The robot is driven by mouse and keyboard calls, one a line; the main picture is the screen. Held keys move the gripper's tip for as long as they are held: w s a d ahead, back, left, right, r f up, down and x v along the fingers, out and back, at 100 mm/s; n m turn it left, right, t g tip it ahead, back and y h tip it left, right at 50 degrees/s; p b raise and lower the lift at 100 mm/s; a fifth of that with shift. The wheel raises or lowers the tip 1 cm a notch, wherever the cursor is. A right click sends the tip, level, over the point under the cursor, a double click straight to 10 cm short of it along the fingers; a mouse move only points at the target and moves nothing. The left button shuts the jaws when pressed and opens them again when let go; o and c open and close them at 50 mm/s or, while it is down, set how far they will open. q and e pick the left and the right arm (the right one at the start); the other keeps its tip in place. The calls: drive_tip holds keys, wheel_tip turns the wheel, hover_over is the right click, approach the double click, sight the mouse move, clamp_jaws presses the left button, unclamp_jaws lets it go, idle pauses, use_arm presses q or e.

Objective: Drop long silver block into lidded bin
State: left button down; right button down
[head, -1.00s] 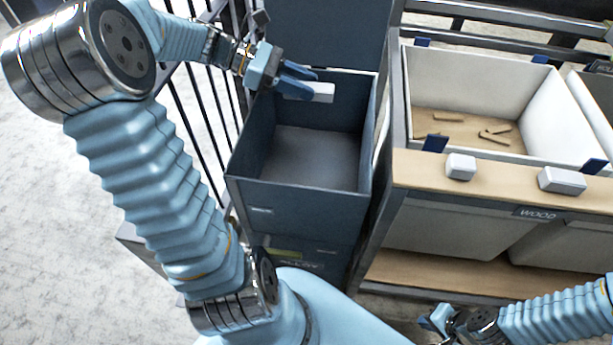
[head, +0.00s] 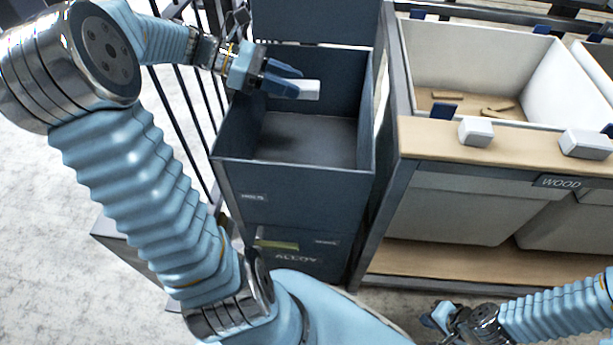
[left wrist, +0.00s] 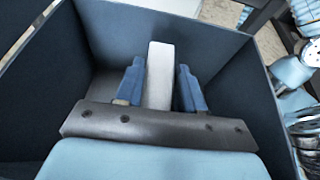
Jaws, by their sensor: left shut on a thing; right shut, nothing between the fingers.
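The long silver block (head: 309,89) is held by my left gripper (head: 284,83) over the dark lidded bin (head: 290,186). The bin's lid (head: 315,22) stands open at the back. The bin's floor looks bare where it shows. In the left wrist view the block (left wrist: 159,75) sticks forward between the blue fingers of my left gripper (left wrist: 158,88), inside the outline of the bin's walls (left wrist: 240,95). My right gripper (head: 438,318) is shut and empty, low at the bottom right, away from the bin.
A wooden-topped stand (head: 530,146) at the right holds a white bin (head: 475,60) with several wood pieces. Two pale blocks, one smaller (head: 476,131) and one larger (head: 586,144), lie on its front ledge. Black railing bars (head: 190,125) stand left of the dark bin.

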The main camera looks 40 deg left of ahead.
use_arm(q)
drive_tip(key=c, duration=0.6)
unclamp_jaws()
drive_tip(key=shift+r, duration=0.1)
drive_tip(key=shift+r, duration=0.3)
wheel_tip(320, 180, up, 3)
drive_tip(key=shift+s+d+r+p, duration=0.1)
drive_tip(key=shift+p, duration=0.45)
drive_tip(key=s+d+r+p, duration=0.2)
drive_tip(key=s+d+r, duration=0.7)
drive_tip(key=s, duration=0.1)
drive_tip(key=shift+s, duration=0.15)
drive_tip(key=shift+d, duration=0.1)
